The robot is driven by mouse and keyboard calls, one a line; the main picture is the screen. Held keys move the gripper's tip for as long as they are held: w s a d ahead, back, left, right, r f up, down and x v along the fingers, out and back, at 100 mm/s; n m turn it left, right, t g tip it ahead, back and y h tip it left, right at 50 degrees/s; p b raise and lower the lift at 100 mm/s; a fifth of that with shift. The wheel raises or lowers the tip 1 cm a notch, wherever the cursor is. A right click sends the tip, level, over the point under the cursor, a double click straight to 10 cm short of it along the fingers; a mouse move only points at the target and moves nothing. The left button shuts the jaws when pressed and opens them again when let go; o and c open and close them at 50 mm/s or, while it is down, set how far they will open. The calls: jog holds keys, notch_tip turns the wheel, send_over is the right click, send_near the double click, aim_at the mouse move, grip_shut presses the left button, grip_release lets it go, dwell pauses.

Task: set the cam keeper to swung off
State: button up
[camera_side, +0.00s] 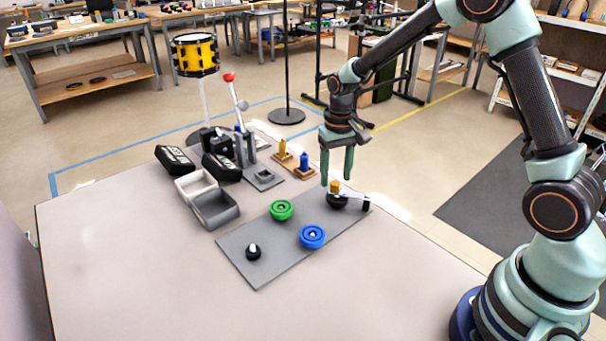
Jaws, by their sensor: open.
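My gripper (336,179) points down with its two green fingers apart and nothing visible between them. It is just above a black round fixture (335,202) with an orange-yellow top (335,186) and a silver bar (352,195) reaching right to a small dark block (366,203). This fixture looks like the cam keeper, at the far right corner of the grey plate (283,258). I cannot tell whether the fingertips touch it, nor clearly read its setting.
The plate also carries a green knob (281,210), a blue knob (312,236) and a small black knob with a white mark (253,251). Two open bins (214,210), black boxes and yellow and blue pegs stand farther back. The table's front left is clear.

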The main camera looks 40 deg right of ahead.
jog(key=shift+f, duration=0.95)
grip_shut()
dwell(0.8)
